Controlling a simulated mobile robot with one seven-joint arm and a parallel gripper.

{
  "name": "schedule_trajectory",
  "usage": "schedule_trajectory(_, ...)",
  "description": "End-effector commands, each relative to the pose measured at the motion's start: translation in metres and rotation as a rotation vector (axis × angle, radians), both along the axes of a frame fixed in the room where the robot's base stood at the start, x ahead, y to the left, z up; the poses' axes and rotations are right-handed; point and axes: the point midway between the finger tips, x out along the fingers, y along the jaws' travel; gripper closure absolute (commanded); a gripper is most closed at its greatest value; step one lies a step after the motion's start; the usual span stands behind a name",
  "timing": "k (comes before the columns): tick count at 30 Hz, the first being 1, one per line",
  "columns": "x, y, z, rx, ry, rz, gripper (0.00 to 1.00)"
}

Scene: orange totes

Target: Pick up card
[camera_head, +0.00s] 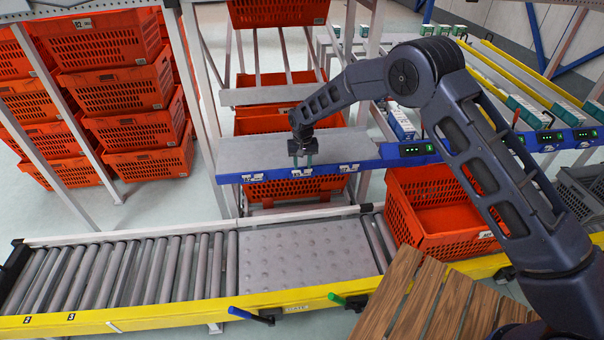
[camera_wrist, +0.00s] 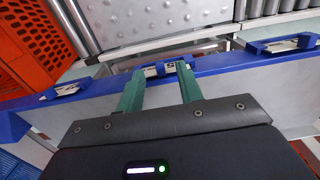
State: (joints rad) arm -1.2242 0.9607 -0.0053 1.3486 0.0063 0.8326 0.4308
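White cards sit in holders along the blue front rail of a grey shelf. In the wrist view, the middle card (camera_wrist: 155,71) shows just past and between the tips of my gripper (camera_wrist: 160,74); another card (camera_wrist: 66,90) is to the left and another (camera_wrist: 287,44) to the right. In the head view, my gripper (camera_head: 303,162) hangs over the front of the shelf, above the middle card (camera_head: 301,172). The two green fingers are spread apart with nothing held between them. Whether a fingertip touches the holder I cannot tell.
The grey shelf (camera_head: 240,154) has a blue rail along its front. A roller conveyor (camera_head: 130,270) with a yellow edge runs in front, below it. An orange tote (camera_head: 440,238) stands to the right, and stacked orange totes (camera_head: 105,88) fill the left rack.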

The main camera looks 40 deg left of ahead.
Motion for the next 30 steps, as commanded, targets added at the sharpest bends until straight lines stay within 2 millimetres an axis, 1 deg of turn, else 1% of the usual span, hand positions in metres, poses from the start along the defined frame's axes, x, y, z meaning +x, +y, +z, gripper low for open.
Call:
schedule_trajectory(5,0.0,0.0,-0.012,-0.002,0.001,0.0,0.64)
schedule_trajectory(13,0.002,0.002,-0.047,-0.001,-0.001,-0.001,0.64)
schedule_trajectory(16,0.002,0.002,-0.052,0.001,-0.001,0.0,0.64)
schedule_trajectory(21,0.002,0.002,-0.052,0.001,-0.001,0.0,0.64)
schedule_trajectory(22,0.002,0.002,-0.052,0.001,-0.001,0.0,0.66)
schedule_trajectory(26,0.002,0.002,-0.052,0.001,-0.001,0.0,0.91)
schedule_trajectory(27,0.002,0.002,-0.052,0.001,-0.001,0.0,0.99)
schedule_trajectory(30,0.002,0.002,-0.052,0.001,-0.001,0.0,1.0)
